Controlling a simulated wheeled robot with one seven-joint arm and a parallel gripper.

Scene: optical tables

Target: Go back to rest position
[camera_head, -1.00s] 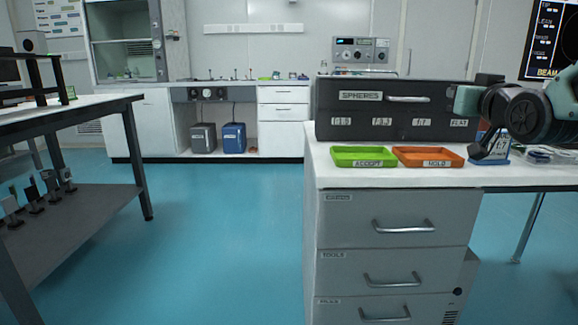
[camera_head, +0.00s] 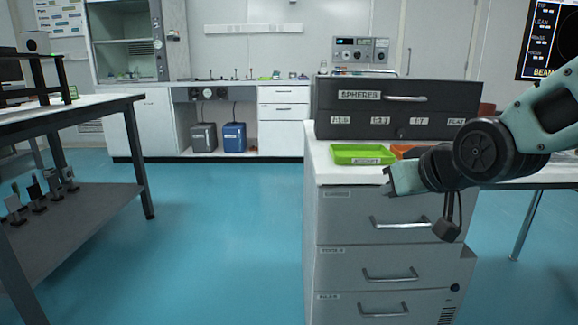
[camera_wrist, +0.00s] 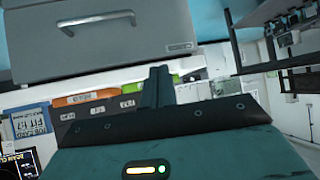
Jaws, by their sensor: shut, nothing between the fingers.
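My gripper (camera_head: 387,187) hangs in front of the white drawer unit's top edge at the right of the head view, just below the trays. Its teal hand points left and my arm reaches in from the right edge. In the wrist view my gripper's dark fingers (camera_wrist: 159,73) are together, with nothing between them. That view is turned over, with the drawer unit (camera_wrist: 110,35) at the top and the trays below it.
The green tray (camera_head: 362,150) and orange tray (camera_head: 401,151), partly hidden by my arm, lie before the dark SPHERES cabinet (camera_head: 350,108). A black-framed table (camera_head: 80,108) stands at left. Blue floor (camera_head: 230,220) between is clear.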

